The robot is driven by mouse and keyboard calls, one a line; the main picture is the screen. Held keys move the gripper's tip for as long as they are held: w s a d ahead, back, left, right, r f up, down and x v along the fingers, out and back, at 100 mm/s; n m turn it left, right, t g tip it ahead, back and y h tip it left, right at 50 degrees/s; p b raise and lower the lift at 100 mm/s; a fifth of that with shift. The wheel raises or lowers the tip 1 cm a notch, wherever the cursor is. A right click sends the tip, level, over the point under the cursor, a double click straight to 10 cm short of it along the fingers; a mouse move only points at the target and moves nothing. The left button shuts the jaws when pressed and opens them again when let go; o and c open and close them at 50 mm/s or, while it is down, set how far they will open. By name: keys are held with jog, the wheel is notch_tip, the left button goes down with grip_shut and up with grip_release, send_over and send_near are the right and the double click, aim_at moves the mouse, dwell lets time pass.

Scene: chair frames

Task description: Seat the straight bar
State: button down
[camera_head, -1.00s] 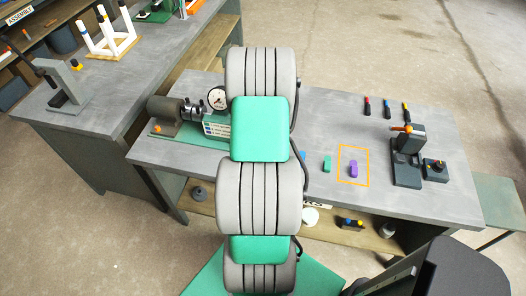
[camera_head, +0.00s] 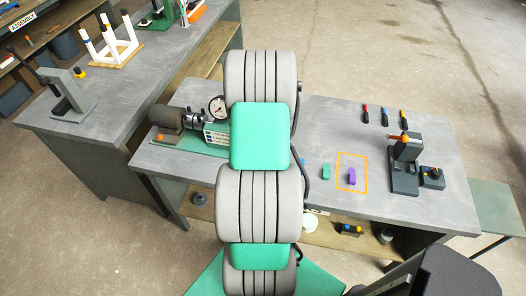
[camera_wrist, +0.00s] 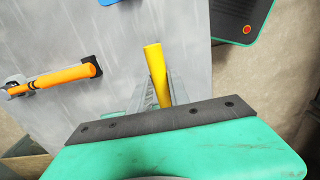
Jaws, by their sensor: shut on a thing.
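In the wrist view my gripper (camera_wrist: 163,98) is shut on a yellow straight bar (camera_wrist: 155,65). The bar sticks out beyond the dark plate of my green hand, its far end free in the picture. In the head view my own arm covers the gripper and the bar. A white chair frame (camera_head: 108,42) with upright legs stands on a wooden base on the left bench. Another frame with white and orange parts (camera_head: 190,10) shows at the top edge. I cannot tell which one takes the bar.
The near bench (camera_head: 330,125) carries a dial and motor fixture (camera_head: 167,122) at left. A dark lever device (camera_head: 404,165) stands at right. An orange handle (camera_wrist: 65,77) shows in the wrist view.

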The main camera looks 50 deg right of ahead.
jog(key=shift+r+p, duration=2.1)
jog(key=shift+r, duration=1.25)
jog(key=shift+r+p, duration=0.3)
jog(key=shift+r, duration=0.95)
